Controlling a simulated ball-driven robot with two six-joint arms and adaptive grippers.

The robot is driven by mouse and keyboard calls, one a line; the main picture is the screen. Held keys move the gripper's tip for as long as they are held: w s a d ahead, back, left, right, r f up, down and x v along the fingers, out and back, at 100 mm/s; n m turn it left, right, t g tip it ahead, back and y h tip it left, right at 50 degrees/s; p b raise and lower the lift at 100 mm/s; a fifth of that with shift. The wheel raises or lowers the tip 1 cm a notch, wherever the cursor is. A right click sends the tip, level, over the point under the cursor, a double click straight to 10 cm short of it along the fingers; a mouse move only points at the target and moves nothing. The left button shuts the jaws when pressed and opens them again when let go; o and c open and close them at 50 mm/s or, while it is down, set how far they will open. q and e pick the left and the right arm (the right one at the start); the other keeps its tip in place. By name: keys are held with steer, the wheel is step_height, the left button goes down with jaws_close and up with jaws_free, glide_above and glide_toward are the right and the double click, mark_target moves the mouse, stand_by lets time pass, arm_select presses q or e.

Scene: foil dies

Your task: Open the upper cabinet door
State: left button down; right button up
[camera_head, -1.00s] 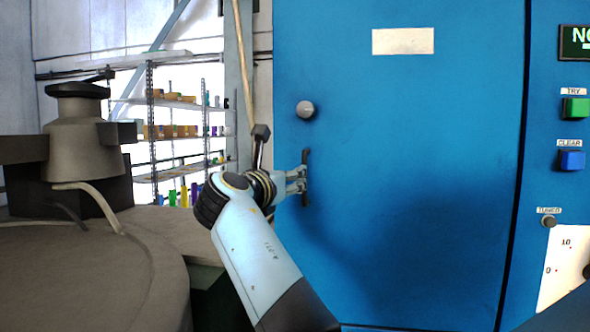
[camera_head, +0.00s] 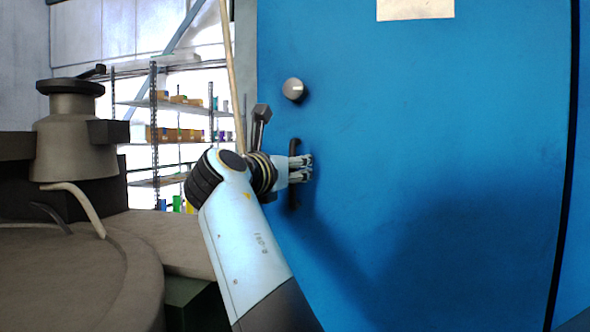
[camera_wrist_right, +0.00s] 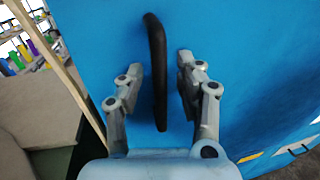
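The blue cabinet door (camera_head: 430,150) fills the right of the head view and looks shut. Its upright black bar handle (camera_head: 293,200) is near the left edge, below a round grey knob (camera_head: 292,89). My right gripper (camera_head: 304,168) is at the handle and hides its middle part in the head view. In the right wrist view the handle (camera_wrist_right: 158,85) stands between the two spread fingers, with blue door visible on both sides of it. The fingers do not appear to touch it. My left gripper is not in view.
A large grey round machine (camera_head: 70,270) stands at the left. Shelves (camera_head: 165,104) with boxes and coloured bottles are behind it. A thin wooden pole (camera_head: 232,75) stands by the cabinet's left edge. A pale label (camera_head: 415,8) is high on the door.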

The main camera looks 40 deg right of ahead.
jaws_close()
stand_by(0.6)
